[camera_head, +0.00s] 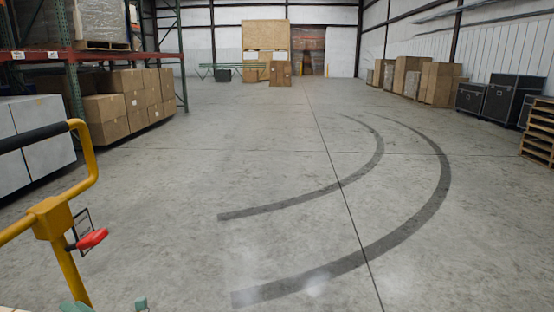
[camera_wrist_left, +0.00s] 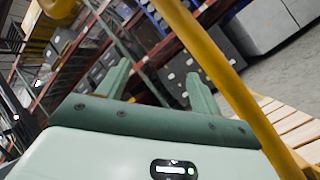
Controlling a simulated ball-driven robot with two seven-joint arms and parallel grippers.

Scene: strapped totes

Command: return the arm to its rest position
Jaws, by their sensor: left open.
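My left gripper (camera_head: 108,304) shows only as green fingertips at the bottom left edge of the head view. In the left wrist view its two green fingers (camera_wrist_left: 160,88) stand apart with nothing between them. A yellow tubular handle (camera_head: 86,165) with a black grip and a red lever (camera_head: 91,239) rises just above and left of the gripper in the head view. In the left wrist view a yellow bar (camera_wrist_left: 215,70) runs diagonally past the right finger; I cannot tell whether it touches. My right gripper is not in view.
A rack (camera_head: 73,95) with cartons (camera_head: 105,118) stands at the left. Black cases (camera_head: 512,100) and stacked pallets (camera_head: 539,135) line the right. Wooden slats (camera_wrist_left: 290,122) lie close at right in the wrist view. The concrete floor ahead is clear.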

